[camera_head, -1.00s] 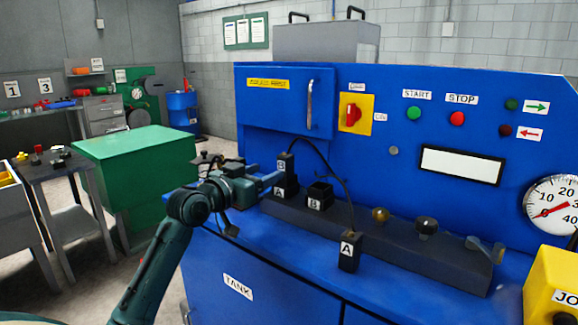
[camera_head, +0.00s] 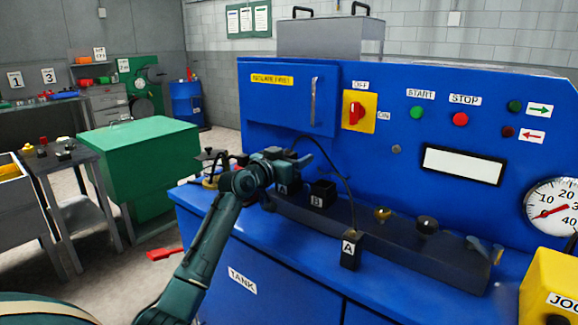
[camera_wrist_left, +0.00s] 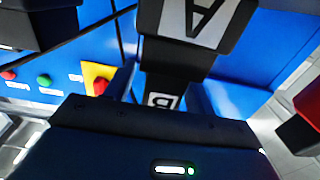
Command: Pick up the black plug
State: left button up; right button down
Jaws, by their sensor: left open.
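A black plug marked B (camera_wrist_left: 163,100) shows in the left wrist view, against a black block marked A (camera_wrist_left: 200,22). In the head view my left gripper (camera_head: 298,158) covers the plug, above the block marked A (camera_head: 283,188). The gripper is open, with its jaws at the plug; I cannot tell whether they touch it. A black cable (camera_head: 340,175) arches from behind the gripper to another black piece marked A (camera_head: 349,252) at the rail's front. My right gripper is out of view.
An open-topped black socket marked B (camera_head: 322,195) stands just right of the gripper on the dark rail (camera_head: 400,247). Knobs (camera_head: 427,224) stand further right. The blue panel (camera_head: 380,150) rises close behind. A green cabinet (camera_head: 140,140) stands to the left.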

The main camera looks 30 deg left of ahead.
pick_arm(q)
jog(key=shift+c, duration=0.2)
jog(key=c, duration=1)
jog(key=shift+r, duration=0.15)
jog(key=shift+c, duration=0.2)
